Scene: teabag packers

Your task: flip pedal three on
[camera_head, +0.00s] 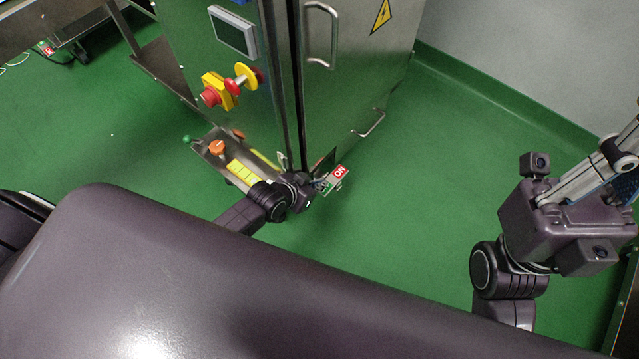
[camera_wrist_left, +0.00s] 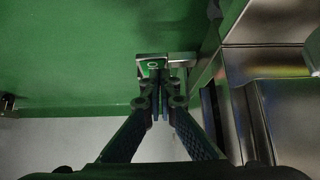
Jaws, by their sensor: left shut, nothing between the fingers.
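A small pedal with a red and white ON label (camera_head: 340,172) sticks out low at the base of the steel cabinet (camera_head: 345,75). No number on it can be read. My left gripper (camera_head: 324,184) is beside this pedal, partly hidden by its own wrist. In the left wrist view my left gripper (camera_wrist_left: 161,88) is shut and empty, with its tips close to the metal pedal plate (camera_wrist_left: 152,58); I cannot tell if they touch. My right gripper (camera_head: 600,170) is at the right edge, away from the cabinet, and its fingertips are not clear.
An orange knob (camera_head: 217,147) and a green knob (camera_head: 187,139) sit on a low steel ledge beside the cabinet. A red and yellow emergency button (camera_head: 212,95) juts from its front. Another ON label (camera_head: 46,48) shows at far left. Green floor (camera_head: 420,200) is clear at right.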

